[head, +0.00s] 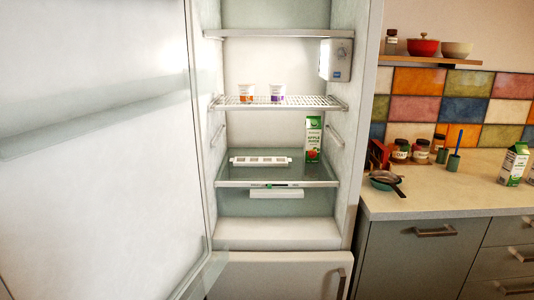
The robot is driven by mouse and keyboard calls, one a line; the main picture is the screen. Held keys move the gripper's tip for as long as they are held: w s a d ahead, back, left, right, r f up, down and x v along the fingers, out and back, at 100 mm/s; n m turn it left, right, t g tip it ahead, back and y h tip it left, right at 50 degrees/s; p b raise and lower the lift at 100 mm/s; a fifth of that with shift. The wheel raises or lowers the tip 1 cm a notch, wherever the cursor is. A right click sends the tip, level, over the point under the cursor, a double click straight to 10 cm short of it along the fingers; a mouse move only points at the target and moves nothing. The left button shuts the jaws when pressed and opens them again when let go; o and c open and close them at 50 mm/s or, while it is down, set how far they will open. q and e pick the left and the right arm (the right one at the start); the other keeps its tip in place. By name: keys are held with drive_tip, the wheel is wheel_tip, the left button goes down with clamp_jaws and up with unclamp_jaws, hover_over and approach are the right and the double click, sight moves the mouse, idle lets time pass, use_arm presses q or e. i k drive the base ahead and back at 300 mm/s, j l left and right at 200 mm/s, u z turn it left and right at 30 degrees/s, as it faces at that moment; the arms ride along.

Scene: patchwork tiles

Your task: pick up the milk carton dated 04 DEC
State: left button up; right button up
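A white and green carton (513,167) stands upright on the counter at the right. Its label is too small to read, and I cannot make out a date on it. Part of another carton or pack (531,177) shows at the right picture edge, mostly cut off. In the open fridge, a green and white carton marked apple juice (313,139) stands on the glass shelf at the right. No date of 04 DEC is legible anywhere. Neither of my grippers is in view.
The fridge door (95,110) stands open at the left. Two small cups (277,93) sit on the wire shelf (235,103). A white tray (260,161) lies on the glass shelf (230,181). The counter (440,196) holds a pan (386,178) and jars (401,149); its front middle is clear.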

sight(516, 158)
drive_tip(key=i+l+u, duration=0.2)
drive_tip(key=i+l, duration=0.2)
drive_tip(key=l, duration=0.25)
drive_tip(key=i+l+u, duration=0.1)
drive_tip(key=l, duration=0.25)
drive_tip(key=i+l+u, duration=0.1)
drive_tip(key=i+l, duration=0.15)
drive_tip(key=l, duration=0.15)
drive_tip(key=i+l+u, duration=0.1)
drive_tip(key=l, duration=0.25)
drive_tip(key=l+z, duration=0.5)
drive_tip(key=l, duration=1.15)
